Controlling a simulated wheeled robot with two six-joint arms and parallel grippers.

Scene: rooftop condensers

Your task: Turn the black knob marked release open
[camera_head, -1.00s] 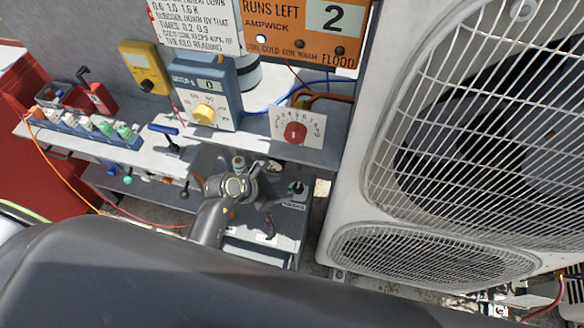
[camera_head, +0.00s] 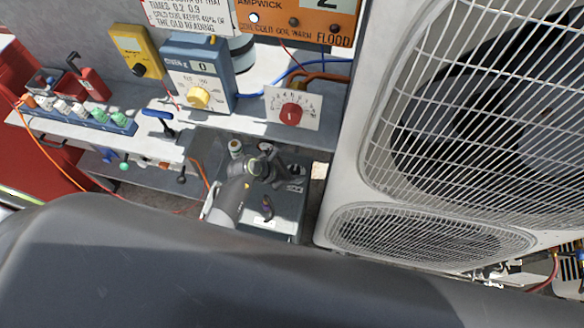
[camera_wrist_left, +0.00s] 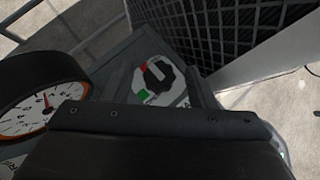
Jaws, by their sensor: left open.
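A black knob (camera_wrist_left: 157,77) sits on a round white plate with a red mark and a green mark in the left wrist view. Its marking is not legible there. In the head view I cannot make the knob out behind my gripper; a small pale label (camera_head: 294,188) shows just below. My left gripper (camera_head: 288,171) is open, over the low grey shelf at the knob's place. In the left wrist view my dark gripper body fills the bottom, and the knob lies just beyond it. I see no contact. My right gripper is not in view.
A dial gauge with an orange rim (camera_wrist_left: 35,112) is close on the left in the wrist view. A large condenser (camera_head: 345,190) with grilles stands at right. Above are a red knob (camera_head: 291,114) and a blue meter (camera_head: 205,65). A small canister (camera_head: 235,148) stands beside my wrist.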

